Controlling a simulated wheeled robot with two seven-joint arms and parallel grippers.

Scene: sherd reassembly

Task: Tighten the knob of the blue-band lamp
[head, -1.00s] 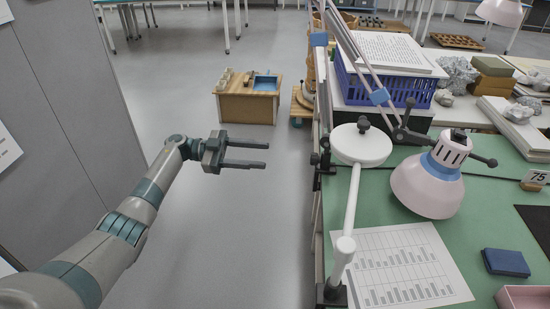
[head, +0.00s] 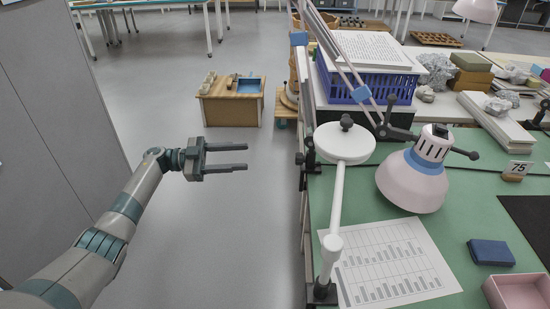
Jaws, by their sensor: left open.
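The blue-band lamp (head: 408,187) has a pale pink shade with a blue band and hangs low over the green table. A dark knob (head: 392,101) sits at the joint of its arm, beside the lamp head. A dark handle sticks out to the right of the head. My left gripper (head: 246,158) is open and empty over the floor, left of the table edge and well apart from the lamp. Its two fingers point right. My right gripper is not in view.
A white round-headed fixture (head: 345,145) with a dark top knob stands between my left gripper and the lamp. A blue crate (head: 368,84) is behind it. A printed sheet (head: 388,262), a dark blue box (head: 490,253) and a pink tray (head: 515,290) lie on the green table (head: 470,205).

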